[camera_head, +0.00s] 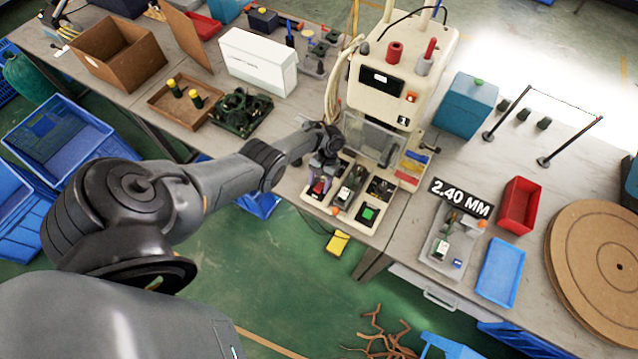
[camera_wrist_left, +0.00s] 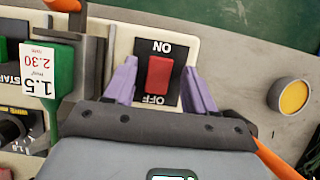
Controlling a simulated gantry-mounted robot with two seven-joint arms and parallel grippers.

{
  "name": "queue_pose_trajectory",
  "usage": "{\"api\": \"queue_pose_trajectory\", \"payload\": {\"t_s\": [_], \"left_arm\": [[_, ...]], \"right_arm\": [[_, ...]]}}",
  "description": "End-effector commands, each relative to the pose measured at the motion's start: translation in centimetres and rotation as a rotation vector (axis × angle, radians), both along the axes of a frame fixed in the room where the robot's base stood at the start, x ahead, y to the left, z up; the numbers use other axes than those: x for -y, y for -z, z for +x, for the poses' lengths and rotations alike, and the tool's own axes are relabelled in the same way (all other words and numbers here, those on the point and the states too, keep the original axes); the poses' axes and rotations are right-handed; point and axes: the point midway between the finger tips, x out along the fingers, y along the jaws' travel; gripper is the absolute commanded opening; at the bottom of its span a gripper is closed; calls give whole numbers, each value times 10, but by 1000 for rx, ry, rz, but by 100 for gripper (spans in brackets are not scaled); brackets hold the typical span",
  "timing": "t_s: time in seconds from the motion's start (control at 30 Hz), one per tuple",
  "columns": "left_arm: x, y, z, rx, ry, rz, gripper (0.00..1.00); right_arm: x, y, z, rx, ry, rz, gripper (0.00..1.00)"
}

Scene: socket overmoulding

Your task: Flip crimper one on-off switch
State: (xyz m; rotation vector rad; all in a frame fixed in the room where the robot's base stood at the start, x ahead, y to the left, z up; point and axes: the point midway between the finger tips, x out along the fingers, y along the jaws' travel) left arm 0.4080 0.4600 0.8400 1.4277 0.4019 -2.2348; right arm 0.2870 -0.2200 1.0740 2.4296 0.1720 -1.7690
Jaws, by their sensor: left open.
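Crimper one (camera_head: 400,75) is a cream machine marked 1 at the back of the bench, in the head view. Its red on-off switch (camera_wrist_left: 160,76) sits on a black plate lettered ON and OFF in the left wrist view. The lettering is upside down there. My left gripper (camera_head: 320,183) is over the left front of the crimper's base in the head view. In the left wrist view its purple fingertips (camera_wrist_left: 160,80) are open, one on each side of the red switch, with nothing held. Whether they touch the panel I cannot tell. My right gripper is not in view.
A green block with a white label (camera_wrist_left: 40,82) stands beside the switch plate. A yellow button (camera_wrist_left: 293,97) is on the other side. A green button (camera_head: 368,213) is on the crimper's front right. A small tray (camera_head: 437,262) and red bin (camera_head: 519,205) stand to the right.

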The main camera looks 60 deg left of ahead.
Motion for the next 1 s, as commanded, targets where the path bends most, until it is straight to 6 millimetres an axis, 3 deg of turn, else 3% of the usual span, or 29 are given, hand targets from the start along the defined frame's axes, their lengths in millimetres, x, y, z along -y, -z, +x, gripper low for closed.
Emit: {"api": "queue_pose_trajectory", "payload": {"t_s": [0.5, 0.7, 1.0], "left_arm": [[-18, -75, 29, 2, -1, 1, 55], [-22, -90, 36, 1, -1, 1, 55], [-23, -93, 37, 1, -1, 1, 55]], "right_arm": [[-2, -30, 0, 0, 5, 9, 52], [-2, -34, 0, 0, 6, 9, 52], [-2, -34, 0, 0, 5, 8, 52]]}}
